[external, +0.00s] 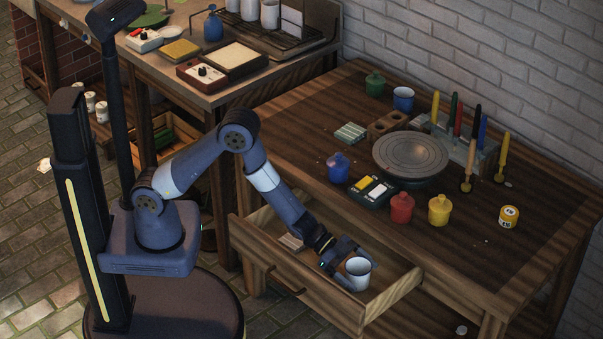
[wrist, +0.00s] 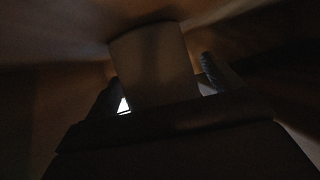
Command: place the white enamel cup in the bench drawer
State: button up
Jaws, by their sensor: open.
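The white enamel cup (external: 358,273) has a dark rim and stands roughly upright inside the open bench drawer (external: 330,303), toward its right end. My gripper (external: 350,271) reaches down into the drawer at the cup, with its open fingers beside the cup's wall. In the dark wrist view, the cup's pale wall (wrist: 152,68) fills the middle, between the two fingers of my gripper (wrist: 158,82). The cup's base is hidden, so I cannot tell if it rests on the drawer floor.
A small pale block (external: 291,242) lies in the drawer's left part. The bench top (external: 300,150) above holds a round turntable (external: 410,155), lidded paint pots, including a red one (external: 401,207), a palette box (external: 372,191) and brushes. The drawer's front and side walls surround my gripper.

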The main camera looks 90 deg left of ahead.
jog(key=shift+r+p, duration=0.3)
jog(key=v, duration=1.2)
jog(key=shift+f+p, duration=0.15)
jog(key=shift+p, duration=0.2)
jog(key=shift+c, duration=0.5)
